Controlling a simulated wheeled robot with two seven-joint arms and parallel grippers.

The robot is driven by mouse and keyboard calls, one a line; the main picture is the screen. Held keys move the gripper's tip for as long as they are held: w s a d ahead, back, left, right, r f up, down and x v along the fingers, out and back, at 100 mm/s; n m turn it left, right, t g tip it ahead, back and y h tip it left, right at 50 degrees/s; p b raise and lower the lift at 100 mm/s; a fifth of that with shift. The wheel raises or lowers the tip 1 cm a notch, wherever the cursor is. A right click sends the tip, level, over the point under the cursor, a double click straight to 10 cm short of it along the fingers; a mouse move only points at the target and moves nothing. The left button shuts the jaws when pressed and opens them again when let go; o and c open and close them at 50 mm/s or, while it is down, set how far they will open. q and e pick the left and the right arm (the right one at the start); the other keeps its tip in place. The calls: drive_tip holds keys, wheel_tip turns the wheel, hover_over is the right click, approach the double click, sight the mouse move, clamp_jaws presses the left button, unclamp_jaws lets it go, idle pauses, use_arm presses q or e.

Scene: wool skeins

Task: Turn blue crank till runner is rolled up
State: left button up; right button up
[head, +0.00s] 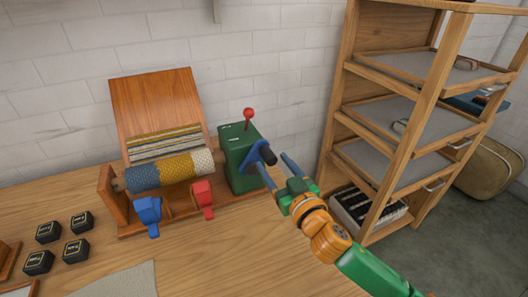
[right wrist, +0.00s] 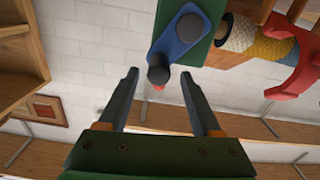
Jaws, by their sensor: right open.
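The blue crank (head: 258,150) is on the front of a green box (head: 238,171), its dark handle knob (head: 269,157) at the lower right. My right gripper (head: 276,163) is open, its fingertips near that knob. In the right wrist view the crank (right wrist: 184,38) hangs from above, and its knob (right wrist: 158,75) lies between or just beyond the fingertips (right wrist: 159,72); contact cannot be told. The runner (head: 165,140) lies striped on a sloped wooden board, with a blue, yellow and cream roll (head: 172,172) below it. My left gripper is out of view.
A red-knobbed lever (head: 248,114) stands on the green box. A blue clamp (head: 147,210) and a red clamp (head: 203,197) sit below the roll. Several black boxes (head: 76,249) are on the table at left. A wooden shelf rack (head: 415,120) stands close at right.

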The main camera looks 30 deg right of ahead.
drive_tip(key=w, duration=0.4)
drive_tip(key=shift+w+d+f, duration=0.1)
drive_tip(key=shift+w+d, duration=0.05)
drive_tip(key=shift+d, duration=0.1)
drive_tip(key=shift+c, duration=0.3)
clamp_jaws()
idle(0.9)
